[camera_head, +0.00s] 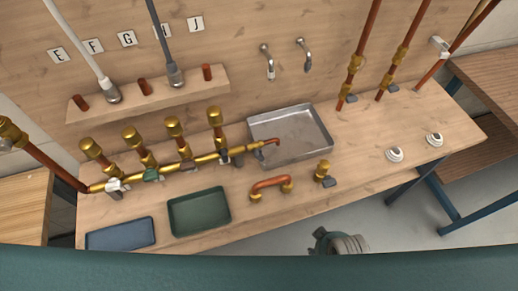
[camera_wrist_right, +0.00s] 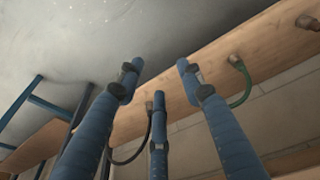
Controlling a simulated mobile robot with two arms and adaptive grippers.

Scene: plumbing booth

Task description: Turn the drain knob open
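A brass pipe manifold (camera_head: 172,167) runs along the bench in the head view, with several small valve handles. Its right end has an outlet elbow (camera_head: 272,143) over a metal tray (camera_head: 290,133). A small dark bluish handle (camera_head: 258,152) sits just before this outlet and looks like the drain knob; whether it is open or shut is too small to tell. My right gripper (camera_wrist_right: 158,78) shows in the right wrist view with blue fingers spread and nothing between them. It is apart from the manifold. My left gripper is not in view.
A green tray (camera_head: 199,212), a blue tray (camera_head: 120,234), a copper bend (camera_head: 270,185) and a small brass valve (camera_head: 323,172) lie near the front edge. Copper pipes (camera_head: 357,62) rise at the back right. White round fittings (camera_head: 394,155) stand at right.

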